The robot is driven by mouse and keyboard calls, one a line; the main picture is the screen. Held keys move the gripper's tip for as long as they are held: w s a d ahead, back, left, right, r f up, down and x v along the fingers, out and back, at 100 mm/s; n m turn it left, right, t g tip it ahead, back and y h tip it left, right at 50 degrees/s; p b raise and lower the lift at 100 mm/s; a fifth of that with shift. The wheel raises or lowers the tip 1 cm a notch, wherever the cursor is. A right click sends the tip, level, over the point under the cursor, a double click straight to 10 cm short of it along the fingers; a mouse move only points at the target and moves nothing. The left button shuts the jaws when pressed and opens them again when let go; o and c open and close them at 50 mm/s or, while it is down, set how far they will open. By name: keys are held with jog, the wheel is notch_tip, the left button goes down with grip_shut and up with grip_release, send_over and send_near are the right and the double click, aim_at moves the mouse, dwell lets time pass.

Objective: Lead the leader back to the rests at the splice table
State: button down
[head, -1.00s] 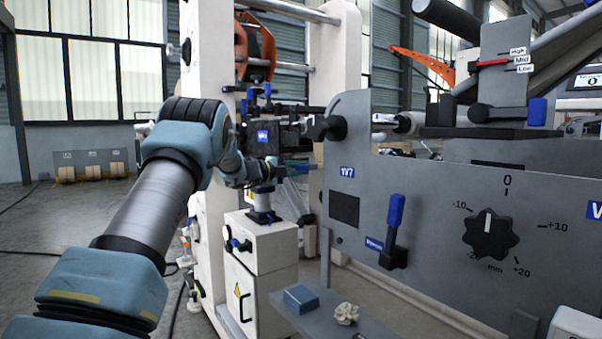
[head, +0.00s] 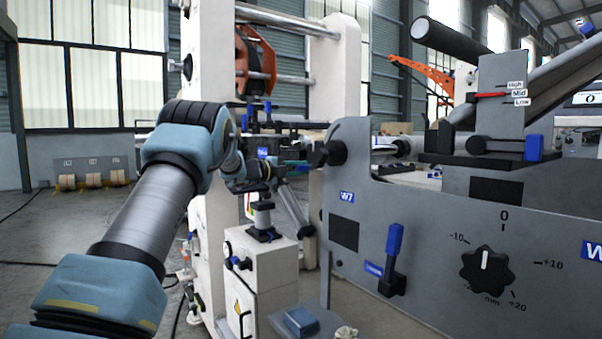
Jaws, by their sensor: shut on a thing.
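My gripper (head: 289,168) is at the end of my blue-grey arm, between the white upright frame and the grey machine side panel. It is small and partly hidden by my wrist. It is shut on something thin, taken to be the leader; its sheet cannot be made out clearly. A narrow teal piece shows beside the fingers. The grey side panel (head: 415,215) stands just right of my gripper. A flat bed shows behind this panel, perhaps the splice table; its rests cannot be told apart.
A white cabinet (head: 262,268) with a small post stands below my gripper. The white upright (head: 218,235) is close behind my wrist. A blue lever (head: 393,255) and black knob (head: 487,270) stick out of the panel. A blue block (head: 300,322) lies low in front. Floor at left is open.

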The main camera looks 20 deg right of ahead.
notch_tip(320, 180, up, 17)
jog(key=p, duration=1.1)
jog(key=shift+w+p, duration=0.1)
jog(key=shift+p, duration=0.25)
jog(key=w+p, duration=0.1)
jog(key=p, duration=0.1)
jog(key=w+a+p, duration=0.1)
jog(key=w+p, duration=0.3)
jog(key=shift+a+r, duration=0.2)
jog(key=shift+r, duration=0.15)
